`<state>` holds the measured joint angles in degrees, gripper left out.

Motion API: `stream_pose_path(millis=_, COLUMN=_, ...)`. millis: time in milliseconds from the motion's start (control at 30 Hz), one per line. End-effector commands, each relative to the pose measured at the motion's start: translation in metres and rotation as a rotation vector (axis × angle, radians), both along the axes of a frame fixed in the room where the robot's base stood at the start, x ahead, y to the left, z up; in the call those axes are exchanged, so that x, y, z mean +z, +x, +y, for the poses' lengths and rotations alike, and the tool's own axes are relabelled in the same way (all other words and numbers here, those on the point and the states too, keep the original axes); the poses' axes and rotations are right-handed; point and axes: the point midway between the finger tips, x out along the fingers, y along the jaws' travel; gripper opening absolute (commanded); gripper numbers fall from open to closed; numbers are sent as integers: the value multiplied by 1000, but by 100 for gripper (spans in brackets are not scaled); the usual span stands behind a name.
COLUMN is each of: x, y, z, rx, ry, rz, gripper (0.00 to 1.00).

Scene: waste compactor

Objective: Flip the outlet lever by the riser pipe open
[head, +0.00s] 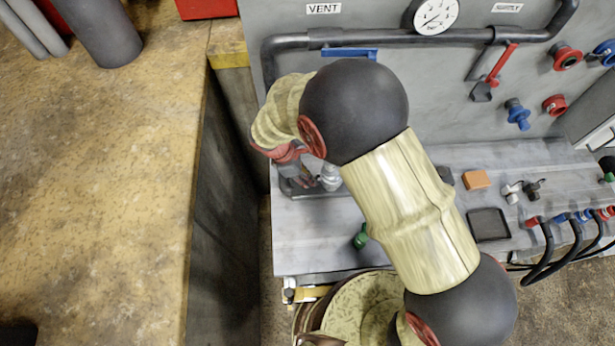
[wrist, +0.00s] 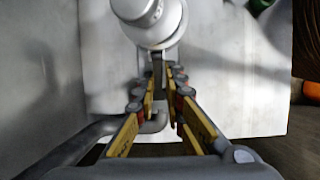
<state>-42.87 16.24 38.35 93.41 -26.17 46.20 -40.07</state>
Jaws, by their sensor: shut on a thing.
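My gripper (wrist: 165,85) is at the back left of the grey bench, partly hidden by my arm in the head view. Its yellow-padded fingers are closed around a narrow grey lever (wrist: 157,68), seen end-on in the wrist view. The lever runs from below a pale round fitting (wrist: 150,22); the silver fitting (head: 330,178) also shows beside my gripper in the head view. A curved grey end (wrist: 155,123) shows between the fingers. The dark riser pipe (head: 268,65) comes down the panel's left side; its lower part is hidden behind my arm.
A blue handle (head: 348,53) sits under the VENT label, and a red lever (head: 502,64) hangs further right. A gauge (head: 435,15) is above. A black tray (head: 488,225) and an orange block (head: 477,179) lie on the bench. A tall brown-topped counter (head: 110,200) stands close on the left.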

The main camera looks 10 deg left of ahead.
Motion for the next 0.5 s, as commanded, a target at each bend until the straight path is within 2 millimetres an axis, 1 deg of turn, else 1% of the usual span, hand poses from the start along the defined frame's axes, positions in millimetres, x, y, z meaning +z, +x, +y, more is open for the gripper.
stream_pose_path(millis=33, x=5, y=4, z=2, rx=-1, ry=19, rz=-5, gripper=0)
stream_pose_path(millis=167, x=9, y=5, z=1, rx=-3, ry=75, rz=6, gripper=0)
stream_pose_path(millis=500, x=18, y=6, z=0, rx=-5, ry=282, rz=53, gripper=0)
